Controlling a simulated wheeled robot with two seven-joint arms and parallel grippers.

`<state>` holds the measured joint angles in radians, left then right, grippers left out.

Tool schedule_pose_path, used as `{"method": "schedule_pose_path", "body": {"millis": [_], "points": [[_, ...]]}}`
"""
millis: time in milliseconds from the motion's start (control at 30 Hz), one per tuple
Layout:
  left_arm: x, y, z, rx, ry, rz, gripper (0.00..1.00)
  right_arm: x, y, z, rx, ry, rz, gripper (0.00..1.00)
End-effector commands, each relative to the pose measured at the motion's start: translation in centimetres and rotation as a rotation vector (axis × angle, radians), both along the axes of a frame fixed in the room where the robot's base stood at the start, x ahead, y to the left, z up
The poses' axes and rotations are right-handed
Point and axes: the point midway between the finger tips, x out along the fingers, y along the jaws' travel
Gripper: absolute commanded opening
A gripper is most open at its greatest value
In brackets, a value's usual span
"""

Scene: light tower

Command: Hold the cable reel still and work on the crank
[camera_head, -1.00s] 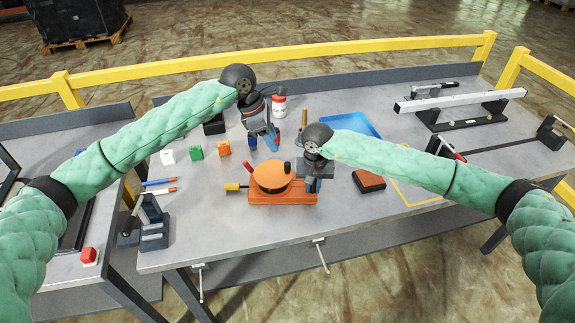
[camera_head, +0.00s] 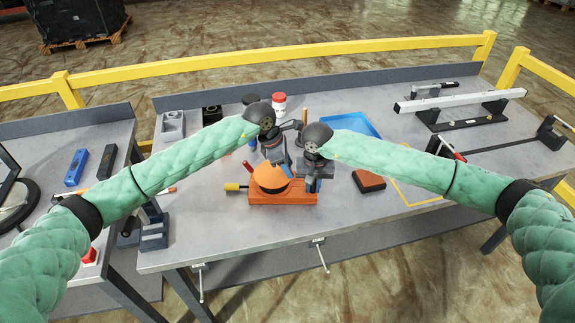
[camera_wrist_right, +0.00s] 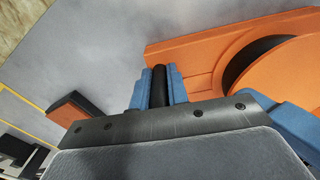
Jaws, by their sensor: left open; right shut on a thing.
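The orange cable reel (camera_head: 268,180) sits on an orange base (camera_head: 283,198) near the table's front edge. A yellow handle (camera_head: 232,187) sticks out left of the base, and a red-tipped stick (camera_head: 247,166) shows at the reel's back left. I cannot tell for certain which is the crank. My right gripper (camera_head: 313,184) is at the base's right side. In the right wrist view its blue fingers (camera_wrist_right: 158,88) are shut on a black post (camera_wrist_right: 159,86) beside the orange base. My left gripper (camera_head: 280,160) is open just above and behind the reel; its fingertips are partly hidden.
A brown-topped block (camera_head: 368,181) lies right of the base. A blue tray (camera_head: 347,131) and a red-and-white container (camera_head: 279,103) stand behind. A grey stand (camera_head: 153,226) is at the front left. The left arm covers part of the table.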

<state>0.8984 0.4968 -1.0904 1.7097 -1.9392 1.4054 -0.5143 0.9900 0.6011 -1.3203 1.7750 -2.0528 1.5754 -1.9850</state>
Motion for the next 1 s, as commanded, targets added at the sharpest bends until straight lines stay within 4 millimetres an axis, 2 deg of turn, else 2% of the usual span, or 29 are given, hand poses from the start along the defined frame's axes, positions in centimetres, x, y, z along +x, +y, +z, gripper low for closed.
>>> {"method": "schedule_pose_path", "body": {"millis": [300,500,767,1000], "points": [[0.0,-0.1,-0.2,0.000,0.000,0.000,0.40,0.0,0.0,0.0,0.001,-0.001,-0.001,0.00],[0.0,-0.1,-0.1,0.000,0.000,0.000,0.00,0.0,0.0,0.0,0.000,-0.001,0.000,0.00],[0.2,0.0,-0.1,0.001,0.000,0.051,0.00,0.0,0.0,0.0,0.000,-0.001,0.000,0.00],[1.1,0.2,-0.1,0.001,-0.001,0.251,0.00,0.0,0.0,0.0,0.000,-0.001,0.000,0.00]]}}
